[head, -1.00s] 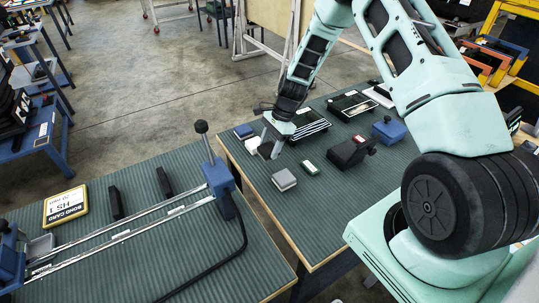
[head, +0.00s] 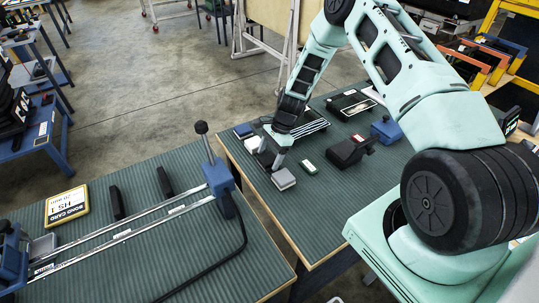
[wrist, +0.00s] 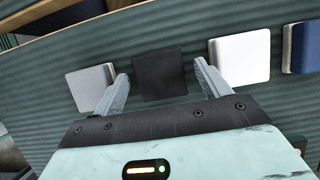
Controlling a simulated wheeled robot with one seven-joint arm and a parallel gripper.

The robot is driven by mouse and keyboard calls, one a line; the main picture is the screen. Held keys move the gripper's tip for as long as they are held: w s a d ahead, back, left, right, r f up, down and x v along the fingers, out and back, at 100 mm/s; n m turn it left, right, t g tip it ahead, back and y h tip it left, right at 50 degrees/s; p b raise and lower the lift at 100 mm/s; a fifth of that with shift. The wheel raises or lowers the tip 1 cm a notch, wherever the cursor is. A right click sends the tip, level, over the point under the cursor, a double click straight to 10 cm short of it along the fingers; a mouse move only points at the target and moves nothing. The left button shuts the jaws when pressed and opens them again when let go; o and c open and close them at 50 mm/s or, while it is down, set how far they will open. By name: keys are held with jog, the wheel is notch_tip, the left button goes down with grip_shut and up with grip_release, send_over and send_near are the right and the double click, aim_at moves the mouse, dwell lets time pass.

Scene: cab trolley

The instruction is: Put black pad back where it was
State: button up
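The black pad (wrist: 160,75) lies on the ribbed green table top in the wrist view, in a row between a light grey pad (wrist: 88,90) on the left and a white pad (wrist: 240,60) on the right. My gripper (wrist: 161,72) is open, with one finger toward each side of the black pad. I cannot tell whether the fingertips are level with the pad or above it.
A blue pad (wrist: 302,48) ends the row. The left table holds a long rail frame (head: 130,232) and a yellow-edged card (head: 67,206).

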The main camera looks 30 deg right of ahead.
jog(key=a+b+v, duration=0.1)
jog(key=b+v, duration=0.2)
jog(key=v, duration=0.9)
notch_tip(320, 180, up, 5)
jog(key=n, duration=0.3)
send_over(266, 163)
jog(key=s+a+r+n+g+h, duration=0.1)
jog(key=s+a+r+n, duration=0.35)
jog(key=a, duration=0.25)
jog(key=s+a+r+n+h, duration=0.1)
jog(key=s+a+r+n, duration=0.2)
jog(key=s+a+n, duration=0.3)
jog(key=s+a+r+n+h, duration=0.1)
jog(key=s+a+r+n, duration=0.1)
jog(key=s+n, duration=0.4)
jog(key=s+a+r+n+t, duration=0.1)
jog(key=s+a+n, duration=0.3)
jog(key=s, duration=1)
jog(key=shift+s+r+n+h, duration=0.25)
jog(key=shift+r+n+h, duration=0.15)
jog(key=shift+r+n, duration=0.65)
jog(key=shift+f, duration=0.15)
